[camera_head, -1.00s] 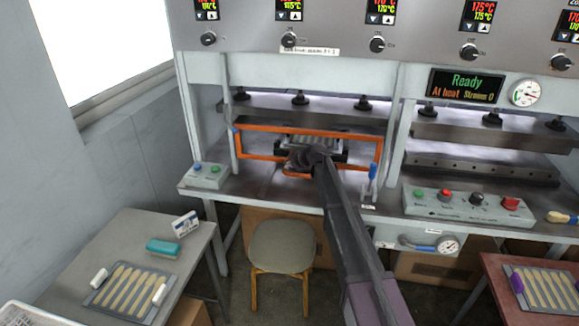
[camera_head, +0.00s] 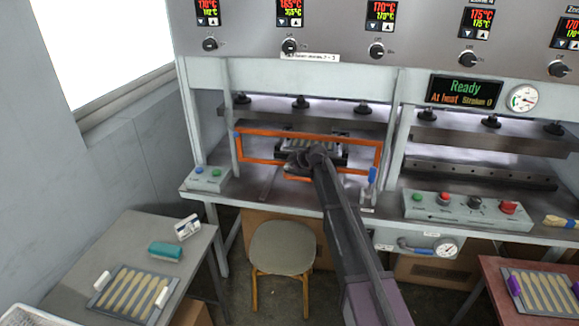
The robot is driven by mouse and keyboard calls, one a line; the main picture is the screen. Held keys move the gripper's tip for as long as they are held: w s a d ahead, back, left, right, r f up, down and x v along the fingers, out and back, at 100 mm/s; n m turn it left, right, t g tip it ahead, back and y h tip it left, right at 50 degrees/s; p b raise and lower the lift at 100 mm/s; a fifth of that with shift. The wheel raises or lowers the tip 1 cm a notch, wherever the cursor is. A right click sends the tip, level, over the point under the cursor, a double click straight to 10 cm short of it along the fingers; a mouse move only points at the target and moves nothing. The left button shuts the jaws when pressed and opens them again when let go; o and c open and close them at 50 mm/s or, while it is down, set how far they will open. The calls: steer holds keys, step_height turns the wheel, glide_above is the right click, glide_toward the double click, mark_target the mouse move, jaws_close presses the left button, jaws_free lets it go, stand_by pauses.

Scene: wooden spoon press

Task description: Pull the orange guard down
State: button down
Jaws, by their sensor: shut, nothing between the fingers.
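The orange guard (camera_head: 327,138) is a rectangular frame across the front of the left press opening. Its lower edge runs just above the press table, with an orange handle part (camera_head: 296,178) low in the middle. My gripper (camera_head: 301,159) is at the middle of the guard, at the end of my dark arm, and is shut with nothing in it. It hides part of the guard's lower bar. I cannot tell whether it touches the guard. Behind it, a dark mold block (camera_head: 326,147) with a ridged top sits in the opening.
A button box (camera_head: 208,179) stands left of the guard and a larger control box (camera_head: 467,211) right. A stool (camera_head: 283,247) stands in front below. The left table (camera_head: 187,267) holds a tray of wooden spoons (camera_head: 130,293); another tray (camera_head: 540,293) is at right.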

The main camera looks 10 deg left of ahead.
steer(key=a+r+p+v, duration=0.1)
steer(key=p+v, duration=0.6)
steer(key=v, duration=0.4)
steer(key=shift+s+d, duration=0.15)
steer(key=shift+s, duration=0.05)
steer(key=s+d+f+m+g+h, duration=0.2)
steer(key=s+d+m, duration=0.3)
steer(key=s+d, duration=0.4)
steer(key=s+d+f+m+g+h, duration=0.2)
steer(key=s+d+m, duration=0.4)
steer(key=s, duration=0.8)
steer(key=s+d+f+m+g+h, duration=0.2)
steer(key=s+d+m, duration=0.3)
steer(key=s+d, duration=0.6)
steer(key=shift+s+d+f+m+g+h, duration=0.3)
steer(key=shift+d+f+m+h, duration=0.15)
steer(key=shift+d+h, duration=0.5)
